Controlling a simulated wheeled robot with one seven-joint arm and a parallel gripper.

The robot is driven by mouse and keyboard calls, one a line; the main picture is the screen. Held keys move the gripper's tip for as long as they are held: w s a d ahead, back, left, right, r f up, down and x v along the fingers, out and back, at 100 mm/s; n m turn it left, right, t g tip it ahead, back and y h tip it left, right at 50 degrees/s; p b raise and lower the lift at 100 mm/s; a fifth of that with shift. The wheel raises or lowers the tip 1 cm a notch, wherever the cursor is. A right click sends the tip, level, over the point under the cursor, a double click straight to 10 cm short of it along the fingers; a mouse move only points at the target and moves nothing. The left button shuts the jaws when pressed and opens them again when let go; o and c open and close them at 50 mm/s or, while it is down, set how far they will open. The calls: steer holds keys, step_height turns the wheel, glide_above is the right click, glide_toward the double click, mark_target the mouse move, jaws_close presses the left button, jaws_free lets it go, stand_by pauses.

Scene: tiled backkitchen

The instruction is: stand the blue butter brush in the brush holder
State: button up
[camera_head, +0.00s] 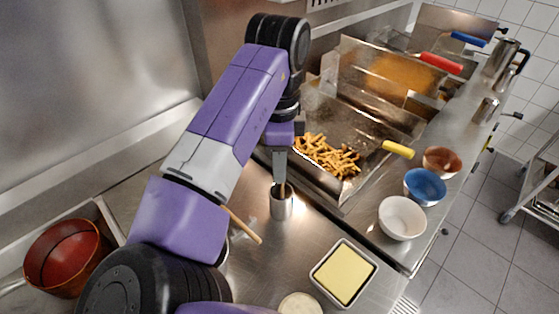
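A metal cylindrical cup (281,206), which looks like the brush holder, stands upright on the steel counter. My gripper (280,172) points down directly above it, and its grey lower end reaches to the cup's mouth. I cannot tell whether the fingers are open or shut, or whether they hold anything. No blue butter brush can be made out; the cup's inside is mostly hidden. A thin wooden stick (244,226) sticks out from behind my arm, left of the cup; its other end is hidden.
A square tub of butter (343,273) and a cream round thing (300,305) are at the front. A fryer tray with fries (328,157) lies behind the cup. White (402,218), blue (425,187) and brown (442,161) bowls stand right.

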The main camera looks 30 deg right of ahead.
stand_by(0.3)
step_height(320, 180, up, 8)
steer(key=shift+b, duration=0.35)
steer(key=shift+s+f, duration=0.1)
steer(key=shift+f, duration=0.05)
stand_by(0.8)
